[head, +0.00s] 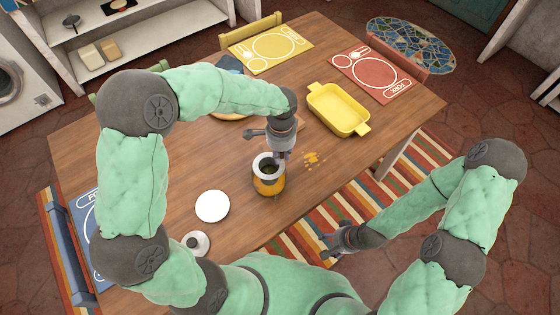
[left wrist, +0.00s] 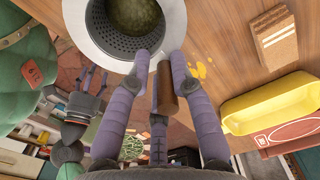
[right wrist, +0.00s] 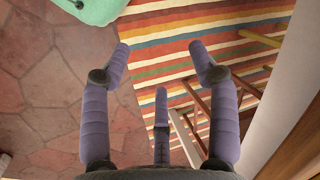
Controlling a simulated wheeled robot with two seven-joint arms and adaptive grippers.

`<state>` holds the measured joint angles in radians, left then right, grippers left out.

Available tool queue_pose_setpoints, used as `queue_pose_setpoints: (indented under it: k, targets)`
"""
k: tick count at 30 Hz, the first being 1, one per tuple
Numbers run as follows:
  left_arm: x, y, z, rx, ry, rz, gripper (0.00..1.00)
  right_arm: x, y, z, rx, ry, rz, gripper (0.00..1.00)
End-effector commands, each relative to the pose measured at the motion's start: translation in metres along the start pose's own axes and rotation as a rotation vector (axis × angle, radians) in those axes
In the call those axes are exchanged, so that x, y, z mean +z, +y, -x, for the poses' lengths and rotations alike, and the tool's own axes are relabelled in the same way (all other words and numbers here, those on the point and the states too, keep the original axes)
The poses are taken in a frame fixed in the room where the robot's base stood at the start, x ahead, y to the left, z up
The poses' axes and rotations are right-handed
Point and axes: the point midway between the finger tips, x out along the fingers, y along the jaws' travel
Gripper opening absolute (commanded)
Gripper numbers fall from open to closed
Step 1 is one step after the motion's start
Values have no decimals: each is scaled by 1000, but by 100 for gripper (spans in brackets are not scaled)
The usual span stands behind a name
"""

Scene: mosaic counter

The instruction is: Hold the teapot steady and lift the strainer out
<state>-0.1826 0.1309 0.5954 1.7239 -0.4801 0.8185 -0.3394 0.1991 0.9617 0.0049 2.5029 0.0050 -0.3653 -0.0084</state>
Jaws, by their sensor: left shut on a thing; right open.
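The teapot (head: 268,186) stands on the wooden table near its front edge, with an amber-yellow body. The strainer (head: 268,162) sits in its mouth with a pale rim. In the left wrist view the strainer (left wrist: 108,45) shows a grey perforated wall with a dark green mass inside. My left gripper (head: 277,153) is at the teapot's far side, shut on a brown handle (left wrist: 168,90); I cannot tell whether it belongs to the teapot or the strainer. My right gripper (head: 328,243) is open and empty beyond the table's front edge, over the rug.
A white disc (head: 212,206) and a white lid with a dark knob (head: 196,243) lie left of the teapot. Orange spots (head: 312,158) mark the table to its right. A yellow dish (head: 338,112) stands farther right. The striped rug (head: 300,238) lies below the table edge.

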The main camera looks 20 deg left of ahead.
Motion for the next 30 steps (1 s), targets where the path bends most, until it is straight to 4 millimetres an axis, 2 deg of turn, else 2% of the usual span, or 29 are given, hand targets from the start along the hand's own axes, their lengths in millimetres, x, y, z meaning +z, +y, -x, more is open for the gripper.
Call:
queue_pose_setpoints:
  k: [1,3,8,18,25,30]
  targets:
    - [0,0,0,-1,2,0,0,-2,-2,1,3,8,13,86]
    - [0,0,0,-1,2,0,0,-5,-7,3,11,26,49,99]
    - [0,0,1,-1,2,0,0,-18,-28,13,52,106,201,99]
    - [0,0,1,-1,2,0,0,-38,-81,49,223,323,631,99]
    - [0,0,1,-1,2,0,0,-40,-111,81,382,454,914,99]
    - [0,0,1,-1,2,0,0,-34,-131,106,518,530,1144,99]
